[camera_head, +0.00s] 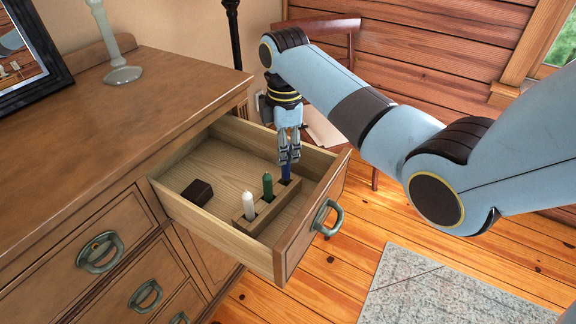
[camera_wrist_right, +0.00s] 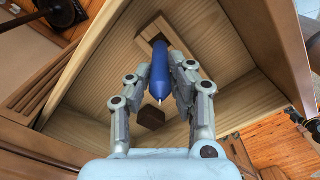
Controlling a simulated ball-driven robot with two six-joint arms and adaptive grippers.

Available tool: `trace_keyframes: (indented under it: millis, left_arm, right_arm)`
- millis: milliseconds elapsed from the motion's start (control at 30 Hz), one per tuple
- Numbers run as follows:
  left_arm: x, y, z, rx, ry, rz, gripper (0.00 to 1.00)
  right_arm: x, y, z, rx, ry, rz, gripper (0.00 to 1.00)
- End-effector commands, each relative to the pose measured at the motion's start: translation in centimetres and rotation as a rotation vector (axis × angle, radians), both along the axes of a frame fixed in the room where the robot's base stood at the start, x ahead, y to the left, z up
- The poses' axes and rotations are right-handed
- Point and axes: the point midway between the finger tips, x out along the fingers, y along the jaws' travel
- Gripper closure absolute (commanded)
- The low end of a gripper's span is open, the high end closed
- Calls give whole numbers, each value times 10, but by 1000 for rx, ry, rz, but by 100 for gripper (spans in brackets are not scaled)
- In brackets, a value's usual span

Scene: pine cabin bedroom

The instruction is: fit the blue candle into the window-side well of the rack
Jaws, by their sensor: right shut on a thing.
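The wooden rack (camera_head: 280,208) lies inside the open drawer. A white candle (camera_head: 248,206) stands at its near end and a green candle (camera_head: 267,187) stands beyond it. My right gripper (camera_head: 289,160) is shut on the blue candle (camera_head: 286,173), over the rack's far, window-side end. In the right wrist view the blue candle (camera_wrist_right: 160,70) is between the fingers, wick toward the camera. Its lower end is at the rack (camera_wrist_right: 177,35) there; I cannot tell how deep it sits in the well. My left gripper is not in view.
A dark brown block (camera_head: 197,192) lies in the drawer's left part. The drawer's front panel (camera_head: 312,208) stands close to the rack.

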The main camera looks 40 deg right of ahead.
Motion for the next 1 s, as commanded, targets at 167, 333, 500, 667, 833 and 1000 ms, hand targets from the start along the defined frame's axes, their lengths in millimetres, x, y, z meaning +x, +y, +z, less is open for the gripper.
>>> trace_keyframes:
  millis: [167, 333, 500, 667, 833, 1000]
  left_arm:
    - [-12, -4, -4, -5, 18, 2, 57]
    - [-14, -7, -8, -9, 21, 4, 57]
    - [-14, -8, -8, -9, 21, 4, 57]
    - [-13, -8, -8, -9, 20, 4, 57]
    - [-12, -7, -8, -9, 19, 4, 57]
    - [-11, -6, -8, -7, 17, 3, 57]
  right_arm:
    - [0, 0, -22, 0, 1, 0, 100]
    - [0, 0, -43, 1, 0, 1, 100]
    - [0, 0, -43, 1, -1, 1, 100]
    - [0, 0, -45, 1, -1, 1, 100]
    - [0, 0, -46, 1, 0, 1, 64]
    - [0, 0, -46, 1, -1, 1, 58]
